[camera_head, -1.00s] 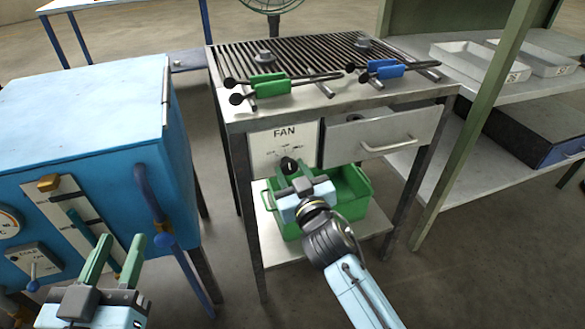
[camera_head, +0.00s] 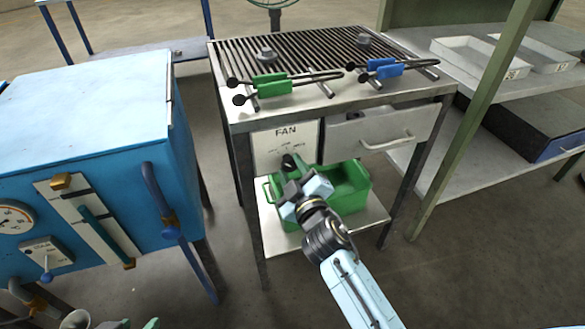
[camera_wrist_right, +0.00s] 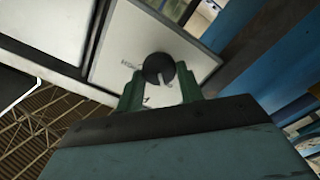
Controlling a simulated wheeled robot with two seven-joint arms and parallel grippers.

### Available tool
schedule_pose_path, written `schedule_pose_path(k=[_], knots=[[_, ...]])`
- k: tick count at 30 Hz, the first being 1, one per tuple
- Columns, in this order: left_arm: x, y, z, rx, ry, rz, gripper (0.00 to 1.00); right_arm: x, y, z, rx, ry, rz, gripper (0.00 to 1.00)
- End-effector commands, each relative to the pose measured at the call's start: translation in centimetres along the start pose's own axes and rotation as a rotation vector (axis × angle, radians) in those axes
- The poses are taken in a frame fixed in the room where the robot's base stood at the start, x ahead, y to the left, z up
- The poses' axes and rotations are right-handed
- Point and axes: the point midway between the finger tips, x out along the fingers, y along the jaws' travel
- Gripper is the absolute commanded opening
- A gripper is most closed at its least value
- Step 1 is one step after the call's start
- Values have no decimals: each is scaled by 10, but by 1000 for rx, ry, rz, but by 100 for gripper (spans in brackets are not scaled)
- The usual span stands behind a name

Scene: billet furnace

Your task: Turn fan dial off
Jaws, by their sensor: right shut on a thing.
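The fan dial (camera_head: 290,161) is a black round knob on the pale FAN panel (camera_head: 269,143) at the front left of the grill table. In the right wrist view, the dial (camera_wrist_right: 158,68) sits between the green fingers of my right gripper (camera_wrist_right: 160,82), which is shut on it. In the head view, my right gripper (camera_head: 289,170) is tilted at the panel and hides part of the dial.
A green bin (camera_head: 349,187) stands on the lower shelf behind my right gripper. A drawer (camera_head: 385,130) is right of the panel. Green tongs (camera_head: 272,85) and blue tongs (camera_head: 385,69) lie on the table top. A blue furnace (camera_head: 95,120) stands at the left.

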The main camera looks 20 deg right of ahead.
Motion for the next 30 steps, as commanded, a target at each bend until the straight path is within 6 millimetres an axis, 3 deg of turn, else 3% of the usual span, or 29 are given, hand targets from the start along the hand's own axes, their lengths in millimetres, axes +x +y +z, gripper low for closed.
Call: schedule_pose_path(k=[15,16,20,30], knots=[[0,-1,4,-1,-19,-2,36,0,0,0,-21,1,0,14],[0,-1,4,-1,-19,-2,36,0,0,0,-21,1,0,41],[0,-1,4,-1,-19,-2,36,0,0,0,-20,0,0,58],[-1,-1,3,-1,-21,-2,36,-2,0,0,-18,0,-1,59]])
